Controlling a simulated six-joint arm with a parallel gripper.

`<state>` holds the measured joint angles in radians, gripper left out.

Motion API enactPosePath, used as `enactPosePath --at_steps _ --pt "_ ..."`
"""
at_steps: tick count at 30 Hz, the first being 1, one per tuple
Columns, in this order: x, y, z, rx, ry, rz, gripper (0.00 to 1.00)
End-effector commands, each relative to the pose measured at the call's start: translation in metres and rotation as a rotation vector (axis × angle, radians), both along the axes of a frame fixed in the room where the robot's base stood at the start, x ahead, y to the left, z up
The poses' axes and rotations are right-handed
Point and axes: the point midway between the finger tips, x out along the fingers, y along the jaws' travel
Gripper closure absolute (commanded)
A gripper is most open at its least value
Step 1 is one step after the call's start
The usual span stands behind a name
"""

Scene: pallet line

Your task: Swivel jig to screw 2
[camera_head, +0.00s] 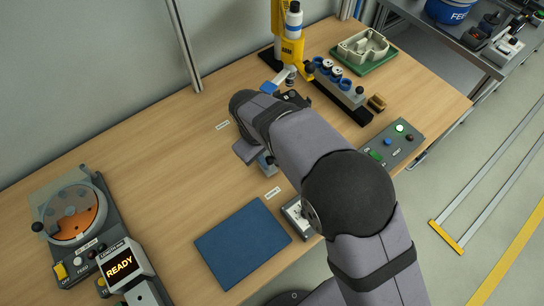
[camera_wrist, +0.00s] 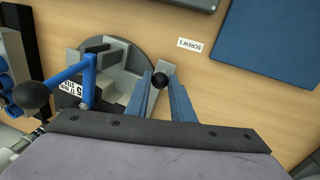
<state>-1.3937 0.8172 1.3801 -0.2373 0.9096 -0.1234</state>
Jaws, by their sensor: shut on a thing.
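A label reading SCREW 1 (camera_wrist: 190,44) lies on the bench just right of the jig. In the head view my arm hides most of the jig, and my gripper (camera_head: 266,162) shows only partly. No screw 2 marking is readable.
A blue mat (camera_head: 243,243) lies in front of the jig area. A feeder with a READY display (camera_head: 118,267) stands at left. A yellow tool stand (camera_head: 290,48), a dark rack (camera_head: 338,86), a green tray (camera_head: 362,52) and a button box (camera_head: 397,142) stand behind and right.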

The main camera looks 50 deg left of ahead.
Motion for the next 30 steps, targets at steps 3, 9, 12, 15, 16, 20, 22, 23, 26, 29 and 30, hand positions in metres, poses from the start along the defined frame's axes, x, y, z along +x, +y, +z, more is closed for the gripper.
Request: enactPosePath --at_steps 3,9,12,15,16,20,22,23,26,29,30 --pt "-0.005 0.009 0.0 0.006 0.0 -0.048 1.0" --pt "-0.012 0.023 0.001 0.008 0.0 -0.145 1.0" --pt "-0.015 0.03 0.001 0.009 0.0 -0.196 1.0" --pt "-0.017 0.036 0.001 0.009 0.0 -0.243 1.0" --pt "-0.017 0.038 0.001 0.008 0.0 -0.257 1.0" --pt "-0.019 0.045 0.002 0.009 0.001 -0.311 1.0" --pt "-0.02 0.049 0.002 0.008 0.001 -0.337 1.0" --pt "-0.02 0.05 0.002 0.008 0.001 -0.346 1.0" --pt "-0.021 0.054 0.002 0.008 0.001 -0.373 1.0" --pt "-0.021 0.057 0.002 0.008 0.001 -0.395 1.0" --pt "-0.021 0.058 0.002 0.009 0.001 -0.401 1.0"
